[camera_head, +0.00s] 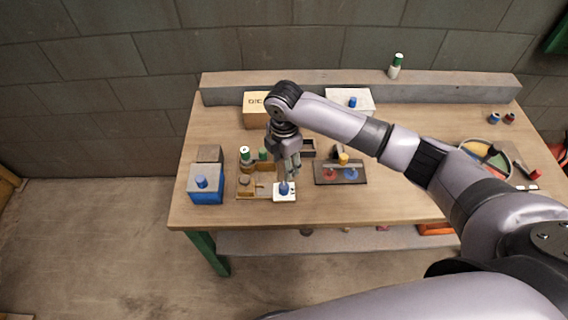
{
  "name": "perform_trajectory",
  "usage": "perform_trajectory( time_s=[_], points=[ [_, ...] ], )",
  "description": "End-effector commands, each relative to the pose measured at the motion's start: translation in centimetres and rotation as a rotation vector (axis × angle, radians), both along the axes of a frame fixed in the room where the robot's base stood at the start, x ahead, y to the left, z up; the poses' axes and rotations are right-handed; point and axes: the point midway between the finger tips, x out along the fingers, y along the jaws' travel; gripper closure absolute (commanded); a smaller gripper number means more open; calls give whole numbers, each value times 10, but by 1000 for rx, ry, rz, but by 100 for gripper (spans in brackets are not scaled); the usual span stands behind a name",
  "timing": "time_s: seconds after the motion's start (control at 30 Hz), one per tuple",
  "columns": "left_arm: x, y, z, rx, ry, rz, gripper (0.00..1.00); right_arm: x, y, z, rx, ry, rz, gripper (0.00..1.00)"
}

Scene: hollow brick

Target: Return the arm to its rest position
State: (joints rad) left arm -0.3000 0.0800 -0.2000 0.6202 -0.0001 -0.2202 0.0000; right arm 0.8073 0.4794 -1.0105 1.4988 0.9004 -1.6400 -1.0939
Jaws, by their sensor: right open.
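My right arm comes in from the right and reaches across the wooden table (400,200). My right gripper (287,178) points down, open, just above a blue knob-like piece (284,188) on a small white plate (286,197) near the table's front edge. Whether the fingers touch the blue piece I cannot tell. My left gripper is not in view.
Left of the plate stand a wooden holder (246,193) with green-topped pieces and a blue box (206,190). A dark tray (340,179) with coloured knobs lies right. A cardboard box (256,112) and grey ledge (300,85) are behind. The front right tabletop is clear.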

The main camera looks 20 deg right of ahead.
Motion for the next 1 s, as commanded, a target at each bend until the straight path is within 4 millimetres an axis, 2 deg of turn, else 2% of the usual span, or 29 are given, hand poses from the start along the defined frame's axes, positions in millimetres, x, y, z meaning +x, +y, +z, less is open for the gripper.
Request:
perform_trajectory(
  time_s=[0.3, 0.43, 0.57, 0.73, 0.87, 1.0],
  points=[
    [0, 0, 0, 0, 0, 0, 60, -1, 1, -1, 1, 0, 0, 54],
    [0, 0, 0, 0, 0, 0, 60, -13, 14, -9, 27, -2, -22, 54],
    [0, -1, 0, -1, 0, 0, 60, -45, 44, -23, 100, -12, -109, 54],
    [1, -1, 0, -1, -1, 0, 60, -92, 77, -31, 225, -35, -339, 54],
    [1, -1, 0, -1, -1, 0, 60, -123, 83, -30, 304, -48, -569, 54],
    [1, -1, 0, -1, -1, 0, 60, -153, 69, -26, 358, -64, -857, 54]
  ],
)
